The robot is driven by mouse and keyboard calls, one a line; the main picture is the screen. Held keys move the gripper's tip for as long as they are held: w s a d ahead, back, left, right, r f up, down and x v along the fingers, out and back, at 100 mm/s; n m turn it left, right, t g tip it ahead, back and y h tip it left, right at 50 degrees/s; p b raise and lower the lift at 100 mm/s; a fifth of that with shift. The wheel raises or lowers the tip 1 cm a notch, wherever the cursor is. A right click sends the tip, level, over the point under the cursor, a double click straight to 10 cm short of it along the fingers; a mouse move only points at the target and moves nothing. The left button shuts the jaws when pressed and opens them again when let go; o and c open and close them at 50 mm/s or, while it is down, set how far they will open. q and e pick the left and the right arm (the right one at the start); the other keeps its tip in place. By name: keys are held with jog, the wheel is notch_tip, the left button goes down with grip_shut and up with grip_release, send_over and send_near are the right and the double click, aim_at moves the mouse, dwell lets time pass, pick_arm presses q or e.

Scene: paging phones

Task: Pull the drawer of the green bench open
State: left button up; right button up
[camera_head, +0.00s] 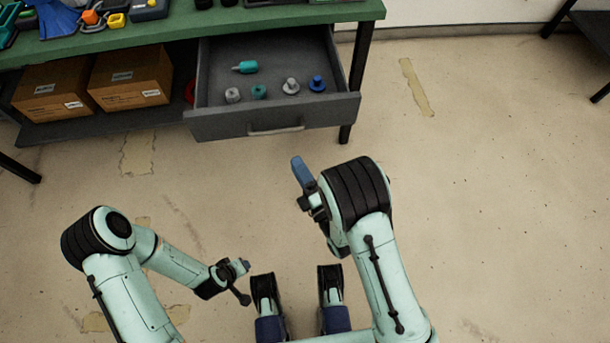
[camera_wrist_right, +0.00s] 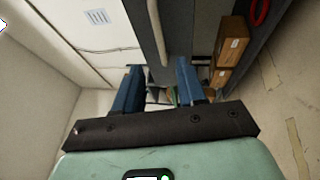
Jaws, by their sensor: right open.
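The green bench (camera_head: 300,14) stands at the top of the head view. Its grey drawer (camera_head: 225,124) is pulled out, with the inside showing. A light bar handle (camera_head: 276,130) runs along the drawer front and also shows upright in the right wrist view (camera_wrist_right: 157,32). My right gripper (camera_head: 303,175) is in front of the drawer, apart from the handle. In the right wrist view its two blue fingers (camera_wrist_right: 160,88) are spread with nothing between them. My left gripper (camera_head: 241,267) is low, well away from the bench; its jaw state is unclear.
Inside the drawer are a teal bottle (camera_head: 245,67) and several small knobs, one blue (camera_head: 317,84). Two cardboard boxes (camera_head: 130,82) sit on the shelf left of the drawer. A bench leg (camera_head: 358,80) stands right of it. The floor (camera_head: 480,190) to the right is clear.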

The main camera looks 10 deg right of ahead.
pick_arm(q)
jog(key=shift+s+d+r, duration=0.1)
jog(key=shift+s, duration=0.1)
pick_arm(e)
jog(key=shift+v, duration=1.4)
